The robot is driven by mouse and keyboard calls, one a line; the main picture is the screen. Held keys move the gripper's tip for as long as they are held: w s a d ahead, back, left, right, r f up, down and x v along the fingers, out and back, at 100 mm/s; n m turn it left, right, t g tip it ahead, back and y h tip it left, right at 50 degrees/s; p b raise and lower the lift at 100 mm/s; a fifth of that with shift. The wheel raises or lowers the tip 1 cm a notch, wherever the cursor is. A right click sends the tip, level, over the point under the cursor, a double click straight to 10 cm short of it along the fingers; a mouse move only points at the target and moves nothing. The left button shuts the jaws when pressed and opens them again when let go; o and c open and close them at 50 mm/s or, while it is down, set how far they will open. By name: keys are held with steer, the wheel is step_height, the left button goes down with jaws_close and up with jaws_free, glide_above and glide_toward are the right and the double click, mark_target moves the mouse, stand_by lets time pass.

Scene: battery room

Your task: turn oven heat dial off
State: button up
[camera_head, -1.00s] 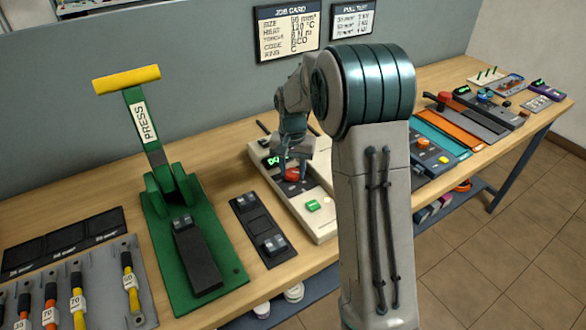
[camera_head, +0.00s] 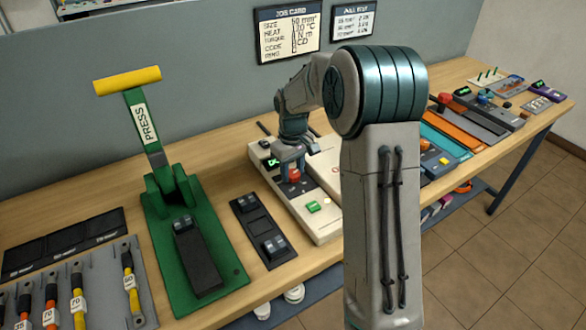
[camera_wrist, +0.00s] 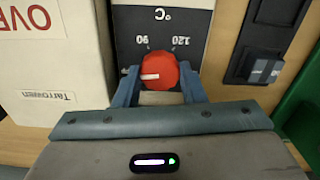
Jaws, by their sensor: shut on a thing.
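The red oven heat dial (camera_wrist: 158,71) sits on a dark panel in the wrist view, with "°C", "90" and "120" around it upside down. Its white pointer mark lies toward the picture's left. My gripper (camera_wrist: 160,84) has one blue finger on each side of the dial and is shut on it. In the head view my gripper (camera_head: 291,168) reaches down over the same red dial (camera_head: 294,175), on a white oven unit (camera_head: 318,231). The unit has a green display and a green button (camera_head: 313,208). My arm hides part of the unit's right side.
A green press (camera_head: 175,215) with a yellow-topped lever stands to the left. A dark plate (camera_head: 262,230) lies between press and oven. A job card (camera_head: 288,32) hangs on the wall behind. Other devices line the bench to the right.

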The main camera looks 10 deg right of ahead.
mark_target(292, 172)
steer(key=shift+w+r+n, duration=0.1)
steer(key=shift+r+n, duration=0.05)
steer(key=shift+n, duration=0.45)
steer(key=o, duration=1)
step_height(292, 172, up, 14)
